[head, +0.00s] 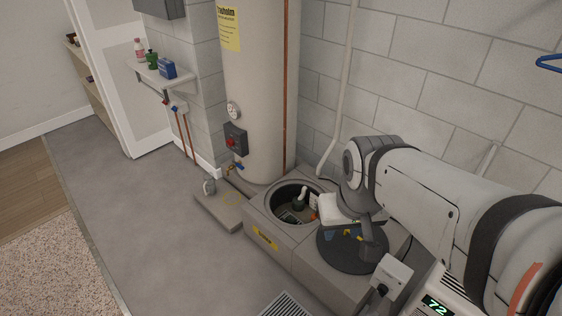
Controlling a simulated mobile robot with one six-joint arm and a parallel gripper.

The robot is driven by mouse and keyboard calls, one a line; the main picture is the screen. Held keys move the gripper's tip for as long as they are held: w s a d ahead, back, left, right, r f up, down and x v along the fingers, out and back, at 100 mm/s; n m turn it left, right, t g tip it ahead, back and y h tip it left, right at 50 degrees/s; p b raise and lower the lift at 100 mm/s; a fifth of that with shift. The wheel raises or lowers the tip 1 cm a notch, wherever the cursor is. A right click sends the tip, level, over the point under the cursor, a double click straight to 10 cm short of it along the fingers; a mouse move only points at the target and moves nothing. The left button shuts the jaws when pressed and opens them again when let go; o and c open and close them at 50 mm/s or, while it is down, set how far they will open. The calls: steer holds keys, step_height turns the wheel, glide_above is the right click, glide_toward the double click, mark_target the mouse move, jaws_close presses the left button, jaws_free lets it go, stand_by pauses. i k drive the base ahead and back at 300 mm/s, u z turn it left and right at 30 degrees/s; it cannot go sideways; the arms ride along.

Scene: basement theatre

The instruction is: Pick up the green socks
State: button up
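I cannot make out green socks for certain. A small dark green thing (298,205) shows inside the round opening of the grey floor box, but it is too small to tell whether it is cloth or a fitting. My gripper (338,212) is at the end of the arm, low over the box, between the opening and the round dark lid (352,257). Its fingers are not clear against the clutter, and I cannot see whether it holds anything. Small blue and yellow bits show on the lid beside it.
The grey box (275,245) stands at the foot of the tall tank (257,90), against the block wall. A low slab (218,208) with a small grey object (209,185) lies left of it. A wall shelf (160,73) holds bottles and a blue box. The left floor is clear.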

mark_target(287, 218)
steer(key=z, duration=0.05)
steer(key=k, duration=1.1)
steer(key=u, duration=0.85)
steer(key=i, duration=2.8)
steer(key=z, duration=0.9)
steer(key=i, duration=0.25)
steer(key=z, duration=0.35)
steer(key=k, duration=0.75)
steer(key=z, duration=0.25)
steer(key=i, duration=0.3)
steer(key=u, duration=0.1)
